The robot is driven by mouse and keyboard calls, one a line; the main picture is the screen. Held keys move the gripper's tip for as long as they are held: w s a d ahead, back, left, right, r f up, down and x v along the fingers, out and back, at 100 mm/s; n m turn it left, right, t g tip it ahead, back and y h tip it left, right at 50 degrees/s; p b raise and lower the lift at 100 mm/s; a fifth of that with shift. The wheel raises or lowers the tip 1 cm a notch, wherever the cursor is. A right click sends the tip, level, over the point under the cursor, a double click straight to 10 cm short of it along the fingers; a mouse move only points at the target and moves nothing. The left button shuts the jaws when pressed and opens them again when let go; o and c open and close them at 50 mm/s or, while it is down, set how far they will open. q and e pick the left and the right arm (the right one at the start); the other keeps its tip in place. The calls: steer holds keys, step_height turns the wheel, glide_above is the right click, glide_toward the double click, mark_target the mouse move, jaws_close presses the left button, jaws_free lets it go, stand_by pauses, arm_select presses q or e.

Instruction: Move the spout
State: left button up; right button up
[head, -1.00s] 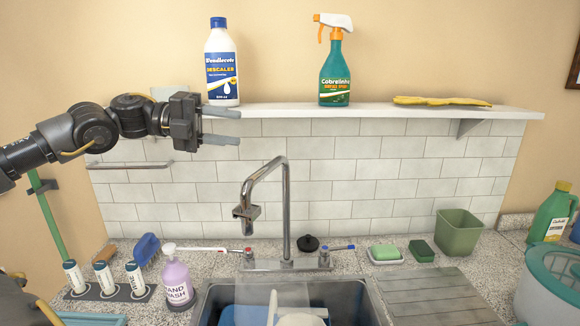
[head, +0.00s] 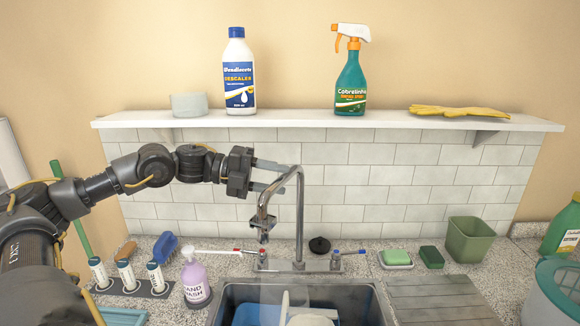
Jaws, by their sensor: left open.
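The chrome spout (head: 300,215) rises from the tap base behind the sink. Its arm bends over toward the front left and its outlet (head: 263,231) hangs above the back of the sink. My left gripper (head: 284,178) reaches in from the left with its jaws open. Its two grey fingers point right, close to the upper bend of the spout, and overlap it in the picture. I cannot tell whether they touch it or lie behind it. The red-marked tap handle (head: 215,251) and blue-marked handle (head: 352,252) flank the spout. My right gripper is not in view.
A shelf (head: 300,119) above holds a descaler bottle (head: 239,75), a green spray bottle (head: 351,85) and yellow gloves (head: 458,111). A hand wash bottle (head: 195,280) stands left of the sink (head: 373,303), which holds dishes. Soap (head: 396,257) and a green bin (head: 468,239) stand right.

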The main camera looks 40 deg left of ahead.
mark_target(287, 181)
arm_select(q)
steer(key=p+x, duration=0.1)
steer(key=x, duration=0.1)
steer(key=shift+w+d+p, duration=0.2)
steer(key=shift+d+p, duration=0.1)
steer(key=shift+d, duration=0.05)
steer(key=shift+w+d+f, duration=0.2)
steer(key=shift+w+d, duration=0.05)
steer(key=shift+d, duration=0.1)
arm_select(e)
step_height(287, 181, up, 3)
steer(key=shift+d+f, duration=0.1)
arm_select(q)
jaws_close()
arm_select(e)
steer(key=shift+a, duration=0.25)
